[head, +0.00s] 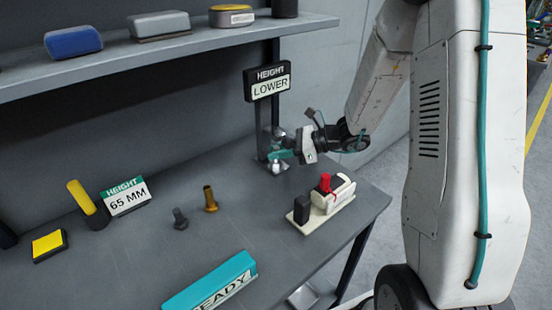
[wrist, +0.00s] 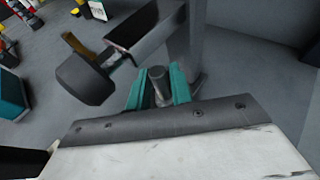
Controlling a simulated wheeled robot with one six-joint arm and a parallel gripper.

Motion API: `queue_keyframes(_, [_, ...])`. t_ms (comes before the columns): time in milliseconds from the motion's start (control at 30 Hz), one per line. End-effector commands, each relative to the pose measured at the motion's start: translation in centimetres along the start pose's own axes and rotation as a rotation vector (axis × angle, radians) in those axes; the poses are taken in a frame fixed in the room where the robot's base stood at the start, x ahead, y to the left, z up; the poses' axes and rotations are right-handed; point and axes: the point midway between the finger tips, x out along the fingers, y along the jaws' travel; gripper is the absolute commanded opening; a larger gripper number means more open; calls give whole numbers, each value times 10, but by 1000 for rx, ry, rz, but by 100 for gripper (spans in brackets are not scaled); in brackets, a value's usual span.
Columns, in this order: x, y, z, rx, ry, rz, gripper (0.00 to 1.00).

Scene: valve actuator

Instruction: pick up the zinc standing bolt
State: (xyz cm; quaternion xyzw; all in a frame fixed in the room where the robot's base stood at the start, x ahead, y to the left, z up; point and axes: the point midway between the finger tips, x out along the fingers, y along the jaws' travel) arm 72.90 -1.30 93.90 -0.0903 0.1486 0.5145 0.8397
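The zinc standing bolt (head: 276,168) is a pale metal piece on the bench at the foot of the sign post, partly hidden by my gripper in the head view. In the wrist view a grey bolt (wrist: 158,84) stands between the teal fingers. My gripper (head: 280,155) comes in from the right, low over the bench. Its fingers, also in the wrist view (wrist: 158,97), lie on either side of the bolt. A narrow gap seems to show beside the bolt, so they look open around it. Contact is not clear.
A dark grey bolt (head: 180,219) and a brass bolt (head: 210,200) stand to the left. A cream switch block (head: 333,196) with a red lever is near the right edge. The post under the LOWER sign (head: 268,82) is close behind my gripper. A shelf (head: 150,53) overhangs the back.

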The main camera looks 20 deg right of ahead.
Motion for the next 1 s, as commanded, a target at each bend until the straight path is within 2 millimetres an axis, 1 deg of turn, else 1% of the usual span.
queue_keyframes(33, [5, 0, 0, -1, 0, 2, 22])
queue_keyframes(100, [8, 0, 0, -1, 0, 1, 22])
queue_keyframes(300, [8, 0, 0, -1, 1, 0, 22])
queue_keyframes(333, [8, 0, 0, -1, 1, 0, 16])
queue_keyframes(400, [8, 0, 0, -1, 0, 0, 0])
queue_keyframes(767, [6, 0, 1, -2, 0, -1, 0])
queue_keyframes(867, [1, 0, 4, -2, 0, -2, 0])
queue_keyframes(1000, [-14, -1, 10, -4, 1, -4, 0])
